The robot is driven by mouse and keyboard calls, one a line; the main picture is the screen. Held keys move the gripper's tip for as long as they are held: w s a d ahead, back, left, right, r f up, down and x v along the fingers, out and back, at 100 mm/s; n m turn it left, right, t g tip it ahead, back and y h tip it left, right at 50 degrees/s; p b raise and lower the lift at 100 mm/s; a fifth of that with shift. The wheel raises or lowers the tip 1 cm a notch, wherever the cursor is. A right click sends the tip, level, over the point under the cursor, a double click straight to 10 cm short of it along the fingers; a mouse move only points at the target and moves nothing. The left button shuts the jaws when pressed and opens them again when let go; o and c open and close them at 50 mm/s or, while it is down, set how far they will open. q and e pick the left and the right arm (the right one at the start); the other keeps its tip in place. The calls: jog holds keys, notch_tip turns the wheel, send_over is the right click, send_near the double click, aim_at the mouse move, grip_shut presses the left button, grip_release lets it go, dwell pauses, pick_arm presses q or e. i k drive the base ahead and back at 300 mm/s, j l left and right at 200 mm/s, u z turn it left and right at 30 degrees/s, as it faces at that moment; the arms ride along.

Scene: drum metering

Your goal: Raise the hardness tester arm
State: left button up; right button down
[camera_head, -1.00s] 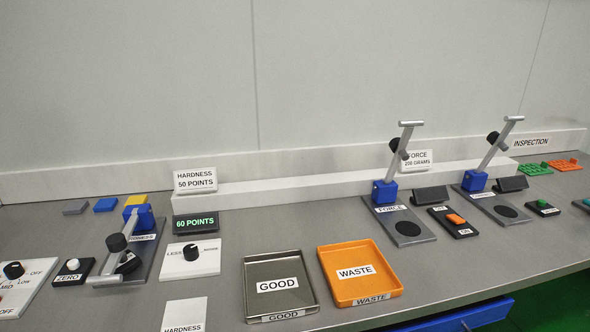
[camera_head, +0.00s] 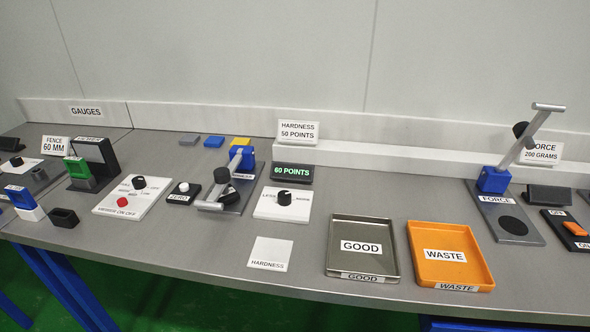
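The hardness tester (camera_head: 239,157) stands left of centre on the bench, with a blue pivot block at the back of a dark base plate. Its grey arm (camera_head: 217,186) is lowered toward the front, with a black knob (camera_head: 222,175) and a crossbar handle (camera_head: 218,206) at the front end. The label on its base is partly hidden by the arm. A green-lit display (camera_head: 292,172) reading 60 POINTS stands just right of it. Neither of my grippers is in view.
A ZERO button (camera_head: 183,190) and a white switch panel (camera_head: 132,198) lie left of the tester. A LESS dial (camera_head: 284,203), GOOD tray (camera_head: 363,274) and orange WASTE tray (camera_head: 450,277) lie right. The force tester (camera_head: 505,205) has its arm raised. Bench space before the tester is bare.

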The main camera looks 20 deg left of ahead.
aim_at(222, 175)
jog(key=u, duration=1.3)
